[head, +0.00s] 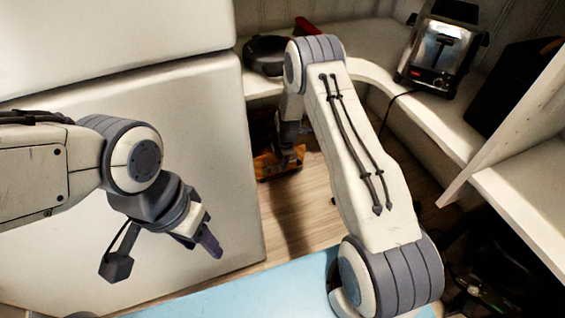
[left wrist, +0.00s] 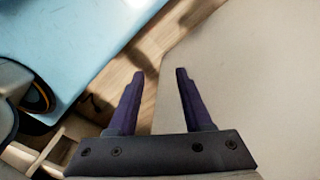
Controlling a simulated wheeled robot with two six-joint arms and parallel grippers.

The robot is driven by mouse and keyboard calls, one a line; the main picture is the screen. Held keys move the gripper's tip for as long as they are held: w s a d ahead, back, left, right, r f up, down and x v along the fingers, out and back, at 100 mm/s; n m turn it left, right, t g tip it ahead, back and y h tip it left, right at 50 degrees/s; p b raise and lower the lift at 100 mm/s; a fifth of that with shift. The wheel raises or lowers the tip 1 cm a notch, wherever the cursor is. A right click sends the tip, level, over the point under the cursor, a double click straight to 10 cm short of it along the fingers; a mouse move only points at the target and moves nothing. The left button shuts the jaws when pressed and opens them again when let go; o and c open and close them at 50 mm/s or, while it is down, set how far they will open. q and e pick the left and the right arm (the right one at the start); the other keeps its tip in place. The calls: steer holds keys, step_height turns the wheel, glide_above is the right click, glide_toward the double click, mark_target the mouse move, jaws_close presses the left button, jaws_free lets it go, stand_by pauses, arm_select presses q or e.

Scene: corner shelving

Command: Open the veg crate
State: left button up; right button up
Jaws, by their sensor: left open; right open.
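An orange-brown crate-like thing (head: 266,168) sits on the floor under the corner shelf in the head view, mostly hidden behind my right arm. I take it for the veg crate; whether it is open or closed cannot be made out. My right gripper (head: 287,160) points down right at it, small and dark, and I cannot tell whether they touch. My left gripper (head: 210,243) hangs in front of the white cabinet, far from the crate. In the left wrist view the left gripper (left wrist: 160,73) is open, with nothing between its purple fingers.
A big white cabinet (head: 215,130) fills the left. Wooden floor (head: 300,215) is clear between cabinet and right arm. Dark items lie under the right shelf.

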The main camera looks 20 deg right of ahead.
jaws_close()
stand_by(1.5)
